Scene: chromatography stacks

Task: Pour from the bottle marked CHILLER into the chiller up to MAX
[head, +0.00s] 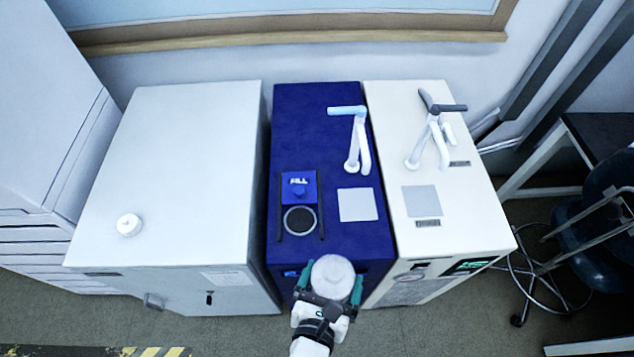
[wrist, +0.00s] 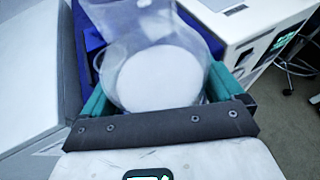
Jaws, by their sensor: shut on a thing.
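My gripper (head: 332,296) is shut on a translucent bottle (head: 333,276) with a pale round face. The wrist view shows the clear bottle (wrist: 155,65) between the green fingers; no marking on it can be read. The bottle is at the front edge of the blue chiller (head: 318,130). On the chiller's top, a blue slide marked FILL (head: 299,186) sits between two dark rails, behind a dark round fill opening (head: 300,220) that shows uncovered. The bottle is in front of the opening and to its right. No level or MAX mark can be made out.
A white cabinet (head: 180,150) with a white round knob (head: 129,225) stands left of the chiller. A cream unit (head: 450,210) with a display stands right. White pipe fittings (head: 357,140) rise from the chiller's back. A stool (head: 600,210) is at far right.

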